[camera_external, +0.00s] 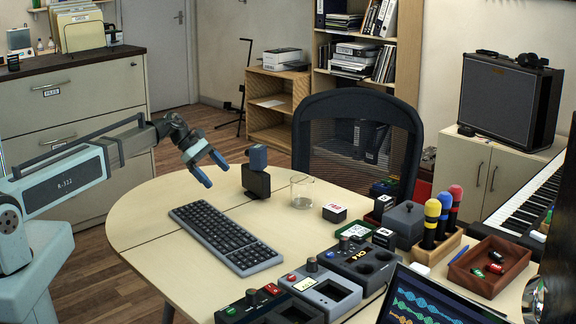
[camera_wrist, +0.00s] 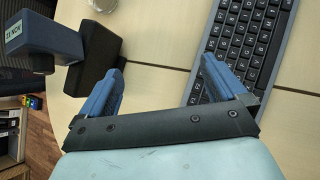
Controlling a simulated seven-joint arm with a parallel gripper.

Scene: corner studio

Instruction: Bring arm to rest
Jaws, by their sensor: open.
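My gripper (camera_external: 207,172) is open and empty above the left part of the desk in the external view. Its blue fingers also show in the wrist view (camera_wrist: 160,85), spread apart with bare desk between them. My arm reaches in from the left. A black keyboard (camera_external: 226,236) lies on the desk in front of the gripper, and in the wrist view it is at the right (camera_wrist: 247,45), partly behind one finger. A dark stand with a blue block on top (camera_external: 256,172) is just right of the gripper; it is at the left of the wrist view (camera_wrist: 95,55).
A clear glass (camera_external: 302,191) stands right of the blue-topped stand. A mesh chair (camera_external: 357,140) is behind the desk (camera_external: 150,215). The desk's left end is clear.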

